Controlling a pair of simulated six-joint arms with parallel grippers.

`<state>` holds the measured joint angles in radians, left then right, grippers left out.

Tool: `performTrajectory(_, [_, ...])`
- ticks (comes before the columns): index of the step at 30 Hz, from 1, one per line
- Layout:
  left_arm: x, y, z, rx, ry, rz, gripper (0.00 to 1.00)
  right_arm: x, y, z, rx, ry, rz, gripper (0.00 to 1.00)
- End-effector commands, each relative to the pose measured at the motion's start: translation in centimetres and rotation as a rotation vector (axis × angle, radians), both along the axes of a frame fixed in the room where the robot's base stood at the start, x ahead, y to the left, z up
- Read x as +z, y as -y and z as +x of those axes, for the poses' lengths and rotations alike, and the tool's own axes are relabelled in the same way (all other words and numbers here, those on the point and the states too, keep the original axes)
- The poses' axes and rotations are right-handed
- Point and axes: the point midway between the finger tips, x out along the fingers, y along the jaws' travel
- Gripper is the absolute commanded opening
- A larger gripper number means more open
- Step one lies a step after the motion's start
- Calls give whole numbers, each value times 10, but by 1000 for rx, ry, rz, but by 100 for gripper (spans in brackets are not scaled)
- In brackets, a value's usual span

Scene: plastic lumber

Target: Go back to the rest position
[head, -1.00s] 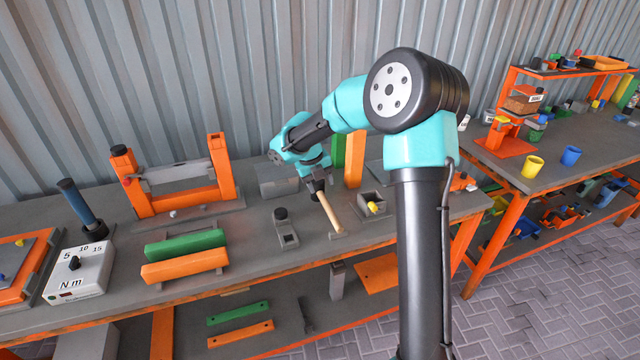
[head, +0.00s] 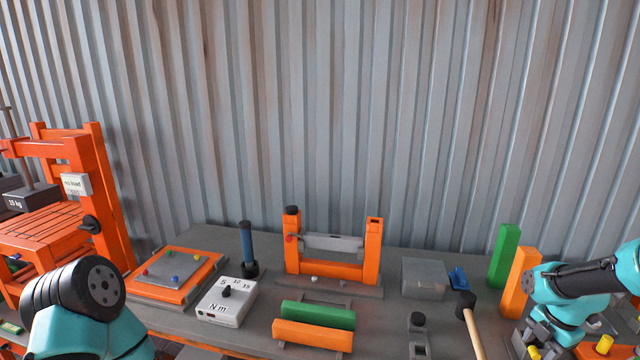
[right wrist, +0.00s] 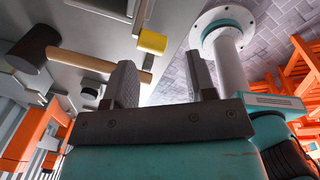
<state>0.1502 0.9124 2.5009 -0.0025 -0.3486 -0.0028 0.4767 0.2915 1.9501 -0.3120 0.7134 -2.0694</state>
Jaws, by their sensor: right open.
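My right gripper (right wrist: 163,82) is open, with nothing between its two grey fingers in the right wrist view. In the head view my right arm (head: 572,300) comes in at the lower right, bent down near the bench. A mallet with a dark head (head: 465,304) and a pale wooden handle (head: 474,332) is left of that arm, apart from it. The mallet head also shows at the upper left of the right wrist view (right wrist: 33,48). Only a rounded joint of my left arm (head: 85,305) shows at the lower left; my left gripper is out of the picture.
The bench holds an orange vise-like frame (head: 374,250), a white torque box (head: 228,302), a blue-handled tool (head: 247,250), green (head: 318,314) and orange bars (head: 312,335). Upright green (head: 504,257) and orange planks (head: 521,282) stand beside my right arm. A corrugated wall closes the back.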

Motion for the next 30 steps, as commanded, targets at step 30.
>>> performTrajectory(30, [0, 0, 0, 0, 0, 0, 79, -109, 23, -160, -1405, -121, 281, 51])
